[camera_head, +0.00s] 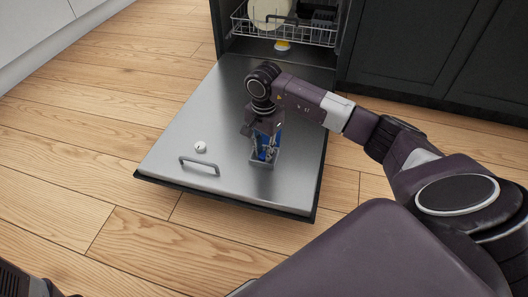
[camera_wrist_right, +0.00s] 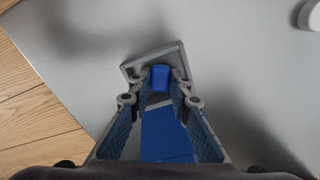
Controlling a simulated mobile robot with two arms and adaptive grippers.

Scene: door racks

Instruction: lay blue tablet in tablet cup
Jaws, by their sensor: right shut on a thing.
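My right gripper (camera_head: 264,150) points down over the open dishwasher door and is shut on the blue tablet (camera_wrist_right: 160,78). The tablet is a small bright blue block between the fingertips in the right wrist view. The grey square tablet cup (camera_wrist_right: 152,54) sits on the door, and it also shows in the head view (camera_head: 261,165). The fingertips and tablet are at the cup's opening; whether the tablet touches the cup's floor is hidden. A dark part of my left gripper (camera_head: 22,284) shows at the lower left corner, with its fingers unclear.
The steel door (camera_head: 205,125) lies open and flat. A round white cap (camera_head: 200,147) and a grey handle (camera_head: 199,167) are left of the cup. Behind is a rack (camera_head: 300,35) with a pale plate (camera_head: 266,10). The wooden floor is clear at left.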

